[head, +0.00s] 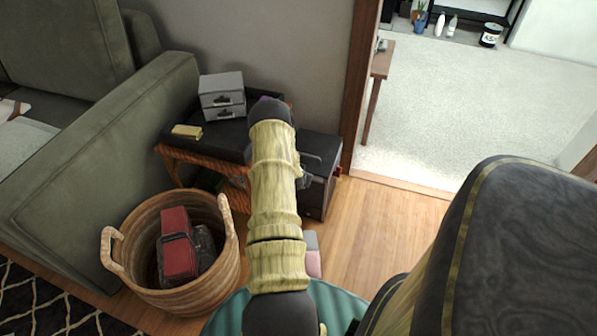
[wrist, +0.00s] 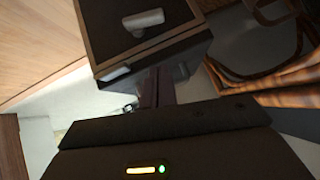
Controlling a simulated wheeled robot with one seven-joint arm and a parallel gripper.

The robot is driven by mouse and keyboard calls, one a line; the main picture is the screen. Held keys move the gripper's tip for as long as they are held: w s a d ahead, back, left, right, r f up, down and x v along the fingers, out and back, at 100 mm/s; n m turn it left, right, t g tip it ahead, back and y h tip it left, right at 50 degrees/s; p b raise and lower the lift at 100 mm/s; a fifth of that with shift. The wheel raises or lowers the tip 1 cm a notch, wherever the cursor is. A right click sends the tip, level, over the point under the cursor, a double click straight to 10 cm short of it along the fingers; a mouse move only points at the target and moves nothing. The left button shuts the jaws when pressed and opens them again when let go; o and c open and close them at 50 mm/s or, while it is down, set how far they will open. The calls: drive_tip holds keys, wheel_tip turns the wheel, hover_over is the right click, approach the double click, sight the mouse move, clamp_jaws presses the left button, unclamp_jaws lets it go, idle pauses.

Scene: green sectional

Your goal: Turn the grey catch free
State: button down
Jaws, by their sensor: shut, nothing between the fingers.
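In the wrist view, a small grey piece (wrist: 114,75), which looks like the catch, sits at the edge of a dark wood-framed cabinet front (wrist: 118,45). A light grey bar handle (wrist: 143,20) is in the middle of that front. My gripper (wrist: 158,86) is shut and empty, its dark fingers together close to the cabinet's edge, right of the catch in the picture. I cannot tell whether they touch the cabinet. In the head view, the dark cabinet (head: 325,152) stands beyond my arm, which hides most of its front and my fingertips.
A low black-topped wooden table (head: 225,138) holds grey drawers (head: 222,90) and a yellow block (head: 187,131). A wicker basket (head: 150,275) with red and dark things stands by the green sofa (head: 95,165). The wooden floor (head: 385,225) right of the cabinet is clear.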

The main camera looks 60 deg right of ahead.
drive_tip(key=p+v, duration=0.2)
drive_tip(key=v, duration=0.6)
drive_tip(key=shift+a, duration=0.1)
drive_tip(key=w+a+r+n+t+y, duration=0.1)
drive_tip(key=w+a+r+n+y, duration=0.15)
drive_tip(key=w+a+r, duration=0.7)
drive_tip(key=w+a+r+n+y, duration=0.2)
drive_tip(key=w+a+r+n, duration=0.4)
drive_tip(key=a, duration=0.6)
drive_tip(key=s+a+r+n+g+y, duration=0.1)
drive_tip(key=s+a+r+n, duration=0.3)
drive_tip(key=a, duration=0.5)
drive_tip(key=s+a+r+n+y, duration=0.1)
drive_tip(key=s+a+r+y, duration=0.1)
drive_tip(key=s+a+r, duration=0.5)
drive_tip(key=s+a+r+n+g+y, duration=0.1)
drive_tip(key=s+a+r+n, duration=0.15)
drive_tip(key=a, duration=0.85)
drive_tip(key=w+p+v, duration=0.2)
drive_tip(key=p+v, duration=0.9)
drive_tip(key=w+r+p+v, duration=0.1)
drive_tip(key=w+p+v, duration=0.2)
drive_tip(key=p+v, duration=0.8)
drive_tip(key=w+r+p+v, duration=0.1)
drive_tip(key=w+p+v, duration=0.2)
drive_tip(key=p+v, duration=0.8)
drive_tip(key=shift+a+n+p, duration=0.4)
drive_tip(key=shift+a+p, duration=0.15)
